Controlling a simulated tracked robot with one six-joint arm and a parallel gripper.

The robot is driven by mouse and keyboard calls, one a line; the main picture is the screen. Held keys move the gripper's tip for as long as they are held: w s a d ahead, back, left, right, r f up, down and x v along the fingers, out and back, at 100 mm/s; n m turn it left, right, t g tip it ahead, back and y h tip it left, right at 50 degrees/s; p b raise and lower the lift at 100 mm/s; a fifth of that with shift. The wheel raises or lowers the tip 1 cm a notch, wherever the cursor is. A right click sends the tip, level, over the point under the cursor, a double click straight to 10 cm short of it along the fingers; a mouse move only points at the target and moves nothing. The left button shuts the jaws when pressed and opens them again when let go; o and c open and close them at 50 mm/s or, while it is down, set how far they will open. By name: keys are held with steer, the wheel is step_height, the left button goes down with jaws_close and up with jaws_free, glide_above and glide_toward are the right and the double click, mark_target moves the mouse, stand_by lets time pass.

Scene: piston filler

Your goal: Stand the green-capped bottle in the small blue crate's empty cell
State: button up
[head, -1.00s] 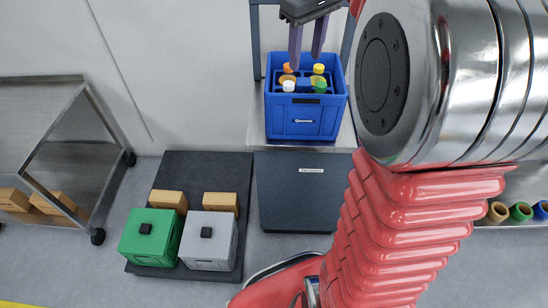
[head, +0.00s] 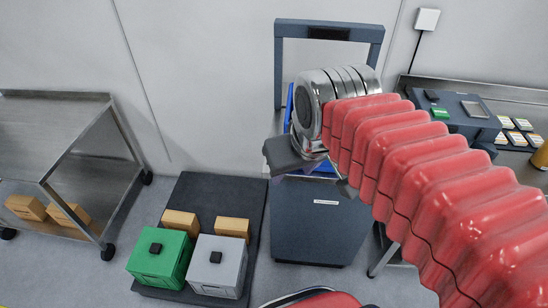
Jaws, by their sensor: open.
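A blue crate (head: 288,106) stands under the dark frame, mostly hidden behind my arm. Only its left edge and a strip below my wrist show. My gripper (head: 290,157) is in front of the crate in the picture, its dark body seen from behind and above. It is open; its fingertips are largely hidden, and I see nothing held. The green-capped bottle and the crate's cells are hidden from this view, so I cannot tell which cell is empty.
A dark frame (head: 330,30) rises behind my arm. A dark cabinet (head: 318,222) stands below. Green (head: 160,257) and grey (head: 218,265) boxes sit on a dark mat at lower left. A steel cart (head: 70,130) is far left; a bench (head: 460,110) with a device is right.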

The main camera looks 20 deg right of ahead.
steer(key=shift+t, duration=0.3)
steer(key=s+f, duration=0.1)
steer(key=s+a+f, duration=0.1)
steer(key=s+f, duration=0.1)
steer(key=shift+a, duration=0.3)
